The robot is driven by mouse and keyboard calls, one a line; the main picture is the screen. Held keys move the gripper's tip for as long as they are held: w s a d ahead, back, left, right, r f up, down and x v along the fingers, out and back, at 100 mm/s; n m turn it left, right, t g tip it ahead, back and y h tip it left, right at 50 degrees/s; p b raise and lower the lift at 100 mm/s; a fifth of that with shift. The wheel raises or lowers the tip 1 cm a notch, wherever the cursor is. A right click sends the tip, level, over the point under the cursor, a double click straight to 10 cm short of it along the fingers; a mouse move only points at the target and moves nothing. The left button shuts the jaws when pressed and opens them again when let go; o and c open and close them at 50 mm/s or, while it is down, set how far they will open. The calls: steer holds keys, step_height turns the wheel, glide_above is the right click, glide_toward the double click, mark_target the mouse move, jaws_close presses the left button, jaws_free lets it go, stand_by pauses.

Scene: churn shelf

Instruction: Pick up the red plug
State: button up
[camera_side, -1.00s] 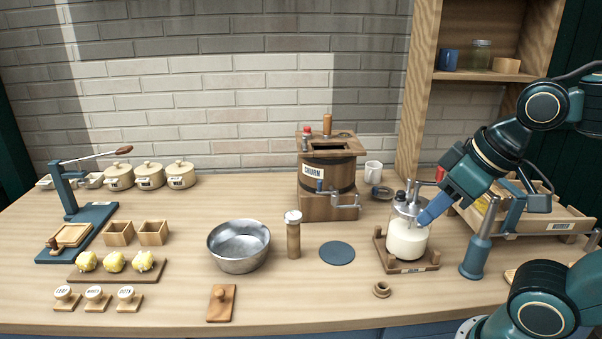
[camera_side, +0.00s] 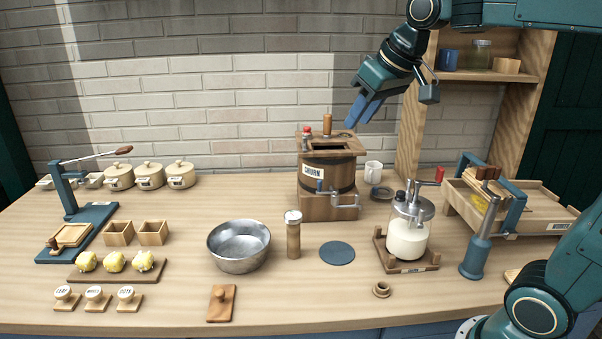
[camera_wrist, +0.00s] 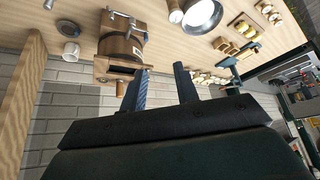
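A small red-topped piece (camera_side: 307,131) stands on the lid of the wooden churn (camera_side: 313,172), at its left rear. My gripper (camera_side: 353,120) is above the right rear of the churn, apart from both, pointing down and left. In the wrist view my gripper (camera_wrist: 160,72) is open, with nothing between its fingers. The churn (camera_wrist: 122,42) shows there beyond the fingers; neither red piece is clear in that view.
An upright wooden handle (camera_side: 327,122) rises from the churn lid near my gripper. A white mug (camera_side: 373,169) stands right of the churn. The glass jar (camera_side: 408,237), blue post (camera_side: 476,255) and wooden crate (camera_side: 545,219) stand farther right. A steel bowl (camera_side: 239,262) is in front.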

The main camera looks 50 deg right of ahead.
steer(key=w+d+r, duration=0.2)
steer(key=w+d, duration=0.5)
steer(key=w, duration=0.4)
steer(key=m, duration=0.1)
glide_toward(309, 128)
steer(key=shift+w+a+f+h, duration=0.1)
steer(key=shift+w+f+h, duration=0.1)
steer(key=shift+w+f, duration=0.45)
steer(key=shift+w+a+f+h, duration=0.1)
steer(key=shift+w+f+h, duration=0.1)
steer(key=shift+w+f, duration=0.5)
steer(key=shift+s+f, duration=0.15)
steer(key=shift+f, duration=0.15)
steer(key=shift+x, duration=2.45)
steer(key=shift+d+r, duration=0.1)
steer(key=shift+d, duration=0.05)
steer(key=shift+c, duration=0.2)
jaws_close()
